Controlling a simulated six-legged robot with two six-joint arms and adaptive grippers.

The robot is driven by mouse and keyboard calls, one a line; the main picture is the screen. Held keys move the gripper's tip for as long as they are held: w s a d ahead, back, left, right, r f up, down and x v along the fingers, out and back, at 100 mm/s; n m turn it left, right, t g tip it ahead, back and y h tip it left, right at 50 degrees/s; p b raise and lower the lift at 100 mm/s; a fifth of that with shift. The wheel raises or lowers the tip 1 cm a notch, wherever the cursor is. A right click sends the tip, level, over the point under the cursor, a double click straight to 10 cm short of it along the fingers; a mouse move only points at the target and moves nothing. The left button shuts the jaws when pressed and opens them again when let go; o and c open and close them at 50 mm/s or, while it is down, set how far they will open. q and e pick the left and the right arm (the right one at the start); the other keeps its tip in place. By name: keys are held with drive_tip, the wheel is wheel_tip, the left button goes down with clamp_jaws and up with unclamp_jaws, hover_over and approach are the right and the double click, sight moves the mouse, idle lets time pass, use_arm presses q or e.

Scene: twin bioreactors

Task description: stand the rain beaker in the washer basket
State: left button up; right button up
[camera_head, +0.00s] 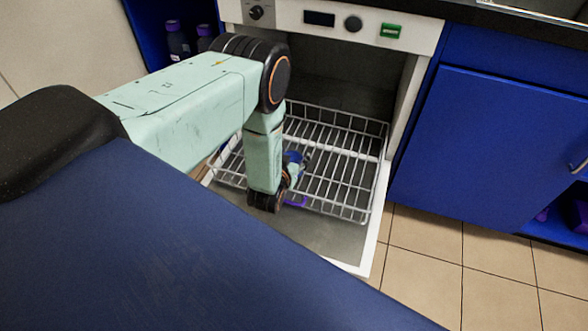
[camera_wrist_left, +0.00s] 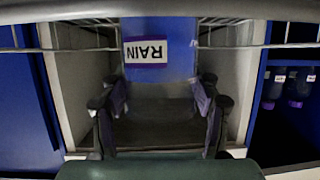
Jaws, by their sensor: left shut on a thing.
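The rain beaker (camera_wrist_left: 160,72) is blue, with a white label reading RAIN that appears upside down in the left wrist view. My left gripper (camera_wrist_left: 160,98) is shut on it, one dark finger on each side. In the head view my left gripper (camera_head: 291,174) is low over the washer basket (camera_head: 345,153), mostly hidden by my own wrist. Only a small blue patch shows beside it there, so I cannot tell whether the beaker touches the basket wires. The basket is a grey wire rack in the open washer. My right gripper is not in view.
The washer's open door (camera_head: 330,240) lies flat under the basket's front. Its control panel (camera_head: 335,22) is above the opening. Blue cabinets (camera_head: 490,140) flank it, and dark bottles (camera_head: 178,42) stand on a shelf at the left. The basket's right side looks empty.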

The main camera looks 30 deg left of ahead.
use_arm(q)
drive_tip(key=shift+f+b, duration=1.1)
drive_tip(key=shift+f, duration=1)
drive_tip(key=shift+r, duration=0.1)
drive_tip(key=o, duration=1.2)
